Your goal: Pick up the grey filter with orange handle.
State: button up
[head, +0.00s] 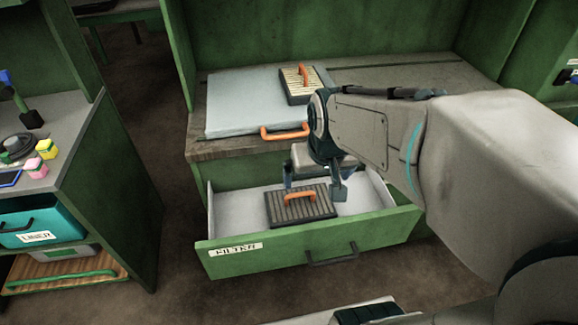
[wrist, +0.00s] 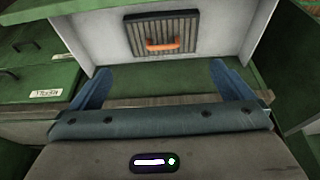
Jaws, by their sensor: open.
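The grey filter (head: 318,205), a ribbed dark-framed block with an orange handle (head: 299,197), lies flat in the open drawer. In the wrist view the grey filter (wrist: 180,28) shows near the top centre, handle facing the camera. My gripper (head: 313,184) hangs over the drawer, just behind and above the filter. Its fingers are apart with nothing between them. In the wrist view my gripper (wrist: 163,85) has its two blue fingers spread wide, below the filter in the picture and not touching it.
The green drawer (head: 300,252) has raised walls around the filter. On the bench above lie a second filter with cream pleats (head: 293,88) and a pale slab (head: 240,105) with an orange handle (head: 284,132). A left-hand bench (head: 75,150) holds small items and a teal bin (head: 40,216).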

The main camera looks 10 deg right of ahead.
jog(key=b, duration=0.7)
send_near(300, 194)
jog(key=shift+t, duration=0.4)
jog(key=x, duration=0.2)
jog(key=b+x, duration=0.1)
jog(key=x, duration=0.1)
jog(key=shift+s+f+b, duration=0.1)
jog(key=shift+f+b, duration=0.2)
jog(key=shift+f, duration=0.1)
jog(key=shift+b+x, duration=0.95)
jog(key=shift+x, duration=2.2)
jog(key=shift+s, duration=0.15)
jog(key=c, duration=1.3)
jog(key=shift+r, duration=0.1)
